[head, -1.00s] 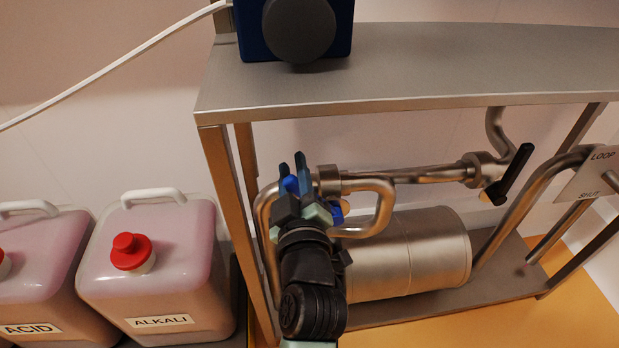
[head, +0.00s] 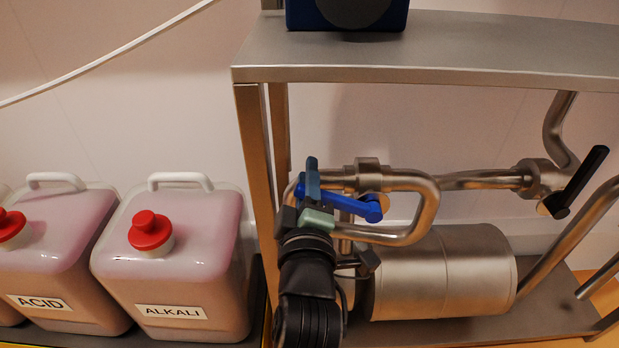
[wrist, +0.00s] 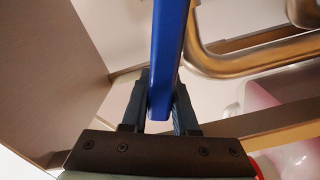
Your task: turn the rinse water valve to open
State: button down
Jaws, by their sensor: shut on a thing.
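The valve has a blue lever handle (head: 343,204) on the steel pipework under the shelf. In the head view the lever runs roughly sideways, from its pivot on the right to my gripper on the left. My gripper (head: 306,190) is shut on the lever near its free end. In the wrist view the blue lever (wrist: 168,60) lies between the two dark fingers (wrist: 161,105), one on each side. The lever's free end shows close to the gripper body. No label for this valve can be read.
A black-handled valve (head: 578,182) sits to the right on the same pipe. A steel cylinder (head: 440,275) lies below. The frame's left leg (head: 258,165) and the shelf (head: 430,55) are close to my arm. The ALKALI (head: 175,260) and ACID (head: 60,250) canisters stand left.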

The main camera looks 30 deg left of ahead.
jog(key=c, duration=0.7)
grip_release()
jog(key=shift+d, duration=0.1)
jog(key=p+v, duration=0.1)
jog(key=v, duration=1.2)
